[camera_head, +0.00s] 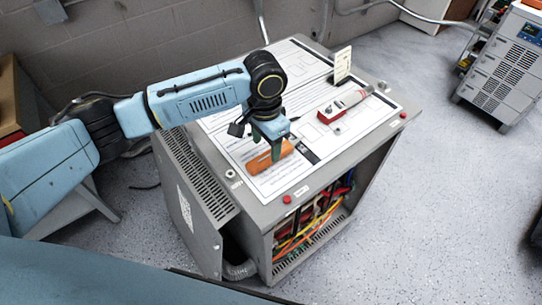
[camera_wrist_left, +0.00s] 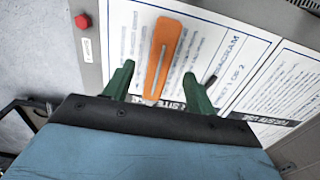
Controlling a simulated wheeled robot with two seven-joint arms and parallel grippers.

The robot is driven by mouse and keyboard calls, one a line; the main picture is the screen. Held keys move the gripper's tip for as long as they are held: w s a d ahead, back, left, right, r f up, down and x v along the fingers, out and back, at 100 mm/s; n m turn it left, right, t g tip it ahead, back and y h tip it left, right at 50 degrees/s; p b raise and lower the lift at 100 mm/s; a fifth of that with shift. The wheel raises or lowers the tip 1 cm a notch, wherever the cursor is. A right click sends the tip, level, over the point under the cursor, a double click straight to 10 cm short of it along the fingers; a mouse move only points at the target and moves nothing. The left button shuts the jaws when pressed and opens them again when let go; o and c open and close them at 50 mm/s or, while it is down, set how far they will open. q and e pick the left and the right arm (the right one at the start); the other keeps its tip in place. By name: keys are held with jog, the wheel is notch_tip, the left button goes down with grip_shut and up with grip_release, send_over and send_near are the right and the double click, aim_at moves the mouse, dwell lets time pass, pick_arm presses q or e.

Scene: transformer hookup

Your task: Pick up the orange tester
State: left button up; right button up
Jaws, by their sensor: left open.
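The orange tester (camera_head: 268,160) lies flat on the printed sheet on top of the grey cabinet (camera_head: 250,208). It also shows in the left wrist view (camera_wrist_left: 164,50) as a long orange body with a pale strip along it. My left gripper (camera_head: 276,154) is over the tester, its green fingers pointing down. In the left wrist view the open fingers (camera_wrist_left: 157,80) stand on either side of the tester's near end, with a gap on both sides. The near tip of the tester is close to the gripper's dark edge. My right gripper is not in view.
A red and grey device (camera_head: 345,106) lies on the sheet to the right, with an upright tag (camera_head: 342,65) behind it. Red buttons (camera_head: 287,199) sit on the cabinet's front edge. The cabinet's open front shows coloured cables (camera_head: 305,230). A grey wheeled unit (camera_head: 505,65) stands at the far right.

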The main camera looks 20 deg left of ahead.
aim_at(266, 157)
pick_arm(q)
notch_tip(266, 157, down, 4)
jog(key=shift+f, duration=0.2)
jog(key=shift+c, duration=0.5)
jog(key=shift+w, duration=0.1)
jog(key=c, duration=1)
